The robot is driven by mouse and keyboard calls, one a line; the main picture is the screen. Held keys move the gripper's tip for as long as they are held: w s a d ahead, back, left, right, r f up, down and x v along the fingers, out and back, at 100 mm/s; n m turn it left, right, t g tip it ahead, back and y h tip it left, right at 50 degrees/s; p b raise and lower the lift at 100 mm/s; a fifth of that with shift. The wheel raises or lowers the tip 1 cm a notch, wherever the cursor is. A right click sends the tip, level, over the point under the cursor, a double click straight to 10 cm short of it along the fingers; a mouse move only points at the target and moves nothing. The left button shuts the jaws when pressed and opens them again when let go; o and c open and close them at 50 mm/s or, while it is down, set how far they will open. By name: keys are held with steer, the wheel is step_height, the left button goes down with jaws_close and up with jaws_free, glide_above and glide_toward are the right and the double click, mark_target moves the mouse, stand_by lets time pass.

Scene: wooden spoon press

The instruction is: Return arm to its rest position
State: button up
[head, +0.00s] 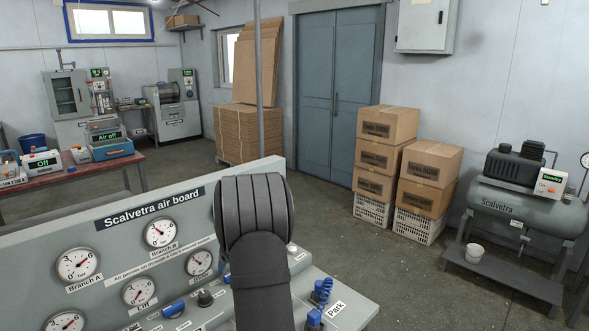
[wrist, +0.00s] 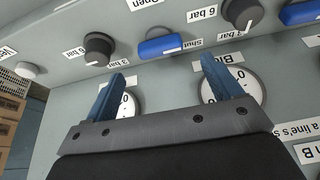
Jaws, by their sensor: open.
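My gripper (wrist: 164,68) shows in the wrist view with its two blue fingers spread wide and nothing between them. It hangs over the grey panel, with a finger in front of each of two white gauges, the left gauge (wrist: 128,106) and the right gauge (wrist: 254,86). I cannot tell how far the fingertips are from the panel. In the head view my dark arm stands in front of the Scalvetra air board (head: 45,243) and covers part of it; my fingers are not seen there. The label "Park" (head: 335,310) is on the board's lower right.
Beyond the fingertips are a dark knob (wrist: 98,48), a blue handle (wrist: 160,46) and another dark knob (wrist: 243,12). Blue fittings (head: 321,291) stand up by the Park label. Cardboard boxes (head: 385,157) and a compressor (head: 525,208) stand farther back, with open floor before them.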

steer(key=x, duration=0.6)
steer(key=shift+a+f, duration=0.1)
steer(key=shift+f, duration=0.1)
steer(key=shift+r, duration=0.15)
steer(key=v, duration=1.8)
steer(key=x, duration=1.8)
steer(key=shift+w+f, duration=0.1)
steer(key=shift+f, duration=0.1)
steer(key=n+g, duration=0.1)
steer(key=n, duration=0.2)
steer(key=n+g+y, duration=0.1)
steer(key=n, duration=0.2)
steer(key=shift+w+r, duration=0.1)
steer(key=v, duration=1.4)
steer(key=shift+d, duration=0.3)
steer(key=shift+f, duration=0.2)
